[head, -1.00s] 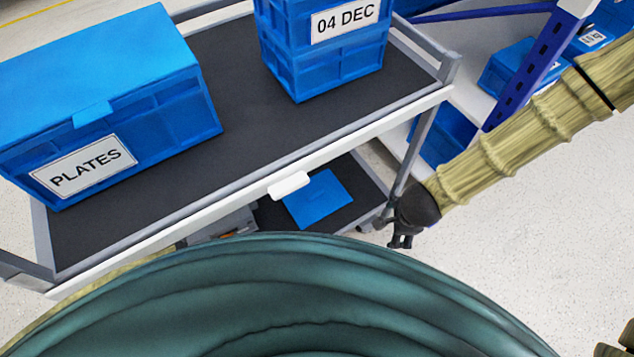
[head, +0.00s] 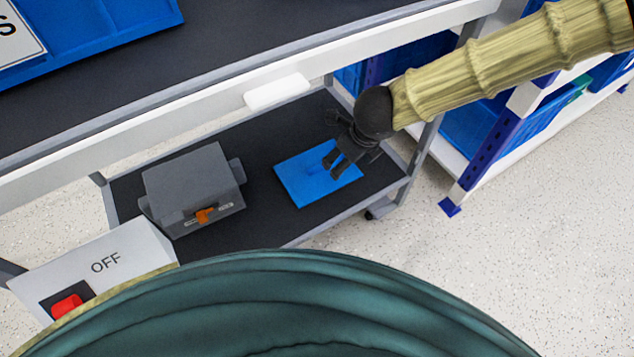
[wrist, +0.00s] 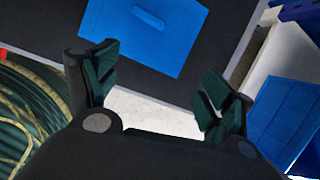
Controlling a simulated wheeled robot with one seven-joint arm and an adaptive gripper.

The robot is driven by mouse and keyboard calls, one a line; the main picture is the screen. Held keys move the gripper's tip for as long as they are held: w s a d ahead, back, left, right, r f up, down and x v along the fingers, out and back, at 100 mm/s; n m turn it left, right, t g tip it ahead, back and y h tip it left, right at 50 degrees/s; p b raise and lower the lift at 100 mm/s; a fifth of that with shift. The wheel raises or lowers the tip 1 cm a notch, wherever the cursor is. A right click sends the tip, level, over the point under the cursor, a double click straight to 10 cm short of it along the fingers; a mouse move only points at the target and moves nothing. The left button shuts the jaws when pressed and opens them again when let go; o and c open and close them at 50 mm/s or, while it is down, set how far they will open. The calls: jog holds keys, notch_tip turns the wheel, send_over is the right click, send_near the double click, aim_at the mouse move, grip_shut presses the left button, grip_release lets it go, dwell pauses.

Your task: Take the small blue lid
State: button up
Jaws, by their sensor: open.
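The small blue lid (head: 302,186) lies flat on the dark lower shelf of the cart, near its right end. My gripper (head: 332,168) is over the lid's right part in the head view and hides some of it. In the wrist view, the lid (wrist: 120,32) is at the top, beyond the fingers, with a raised handle (wrist: 148,18) in its middle. My gripper (wrist: 155,88) is open there, with nothing between its fingers.
A grey box with an orange rotary switch (head: 205,214) stands left of the lid on the lower shelf (head: 262,228). The cart's upper shelf edge (head: 180,118) runs above. A white panel marked OFF with a red switch (head: 66,306) is at lower left. Blue crates are on the right.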

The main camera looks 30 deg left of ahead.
jog(key=m+b, duration=0.2)
jog(key=b, duration=0.2)
send_near(318, 165)
jog(key=shift+y, duration=0.3)
jog(key=shift+w+f+b, duration=0.25)
jog(key=shift+f+b, duration=0.25)
jog(key=shift+f, duration=0.15)
jog(key=shift+w+f+b, duration=0.2)
jog(key=shift+f+b, duration=0.3)
jog(key=shift+f, duration=0.1)
jog(key=shift+w+f+b, duration=0.25)
jog(key=shift+f+b, duration=0.25)
jog(key=shift+f, duration=0.15)
jog(key=f+b, duration=0.1)
jog(key=a+f+b, duration=0.1)
jog(key=f+b, duration=0.1)
jog(key=shift+a, duration=0.3)
jog(key=shift+b+x, duration=0.95)
jog(key=shift+a+r, duration=0.1)
jog(key=c, duration=1.2)
